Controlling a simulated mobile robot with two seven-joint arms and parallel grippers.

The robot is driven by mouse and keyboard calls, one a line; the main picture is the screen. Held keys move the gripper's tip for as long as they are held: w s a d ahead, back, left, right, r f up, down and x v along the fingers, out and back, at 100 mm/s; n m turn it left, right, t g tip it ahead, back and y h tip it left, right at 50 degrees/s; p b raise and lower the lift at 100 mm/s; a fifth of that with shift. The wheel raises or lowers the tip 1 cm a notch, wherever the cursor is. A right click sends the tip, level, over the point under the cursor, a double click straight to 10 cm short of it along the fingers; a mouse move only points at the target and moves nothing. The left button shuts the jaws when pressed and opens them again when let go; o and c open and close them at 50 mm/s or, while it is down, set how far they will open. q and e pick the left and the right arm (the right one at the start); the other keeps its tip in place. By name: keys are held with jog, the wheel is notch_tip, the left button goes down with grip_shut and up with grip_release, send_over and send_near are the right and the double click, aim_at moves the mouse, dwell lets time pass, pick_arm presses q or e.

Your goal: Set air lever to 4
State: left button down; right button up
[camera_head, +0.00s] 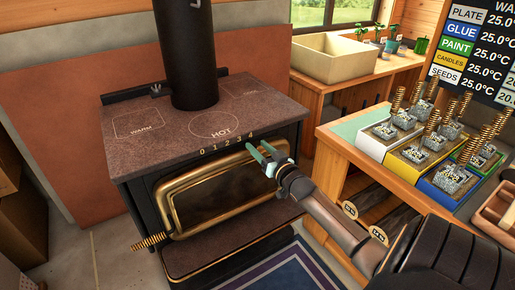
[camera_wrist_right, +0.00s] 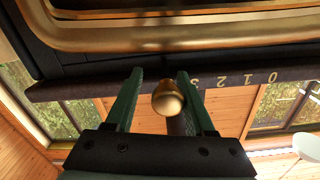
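The black stove (camera_head: 140,195) has a speckled top with the numbers 0 to 4 along its front edge (camera_head: 226,142). My right gripper (camera_head: 262,153) is at that edge, just below and right of the 4. In the right wrist view, which is upside down, the air lever's brass knob (camera_wrist_right: 168,98) sits between the two green fingers of my right gripper (camera_wrist_right: 158,95). The fingers are apart, with a gap on the knob's left side. The knob is just beyond the 3, on the side away from 2; the 4 is hidden there. My left gripper is out of view.
The brass-framed stove door (camera_head: 215,192) is just below the gripper, with a coiled brass handle (camera_head: 148,242) at left. A stovepipe (camera_head: 189,60) rises from the top. A wooden bench (camera_head: 345,150) with colored boxes of spring-handled items stands close at right.

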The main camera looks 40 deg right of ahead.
jog(key=shift+o, duration=0.9)
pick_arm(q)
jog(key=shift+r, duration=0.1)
pick_arm(e)
jog(key=shift+s+a, duration=0.1)
jog(key=shift+a, duration=0.05)
jog(key=p+v, duration=0.3)
jog(key=v, duration=0.5)
jog(key=shift+r, duration=0.1)
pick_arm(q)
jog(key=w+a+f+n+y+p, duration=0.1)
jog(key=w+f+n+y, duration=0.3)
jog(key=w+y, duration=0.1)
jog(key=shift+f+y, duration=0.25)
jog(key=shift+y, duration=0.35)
pick_arm(e)
jog(key=v, duration=0.4)
jog(key=shift+s, duration=0.2)
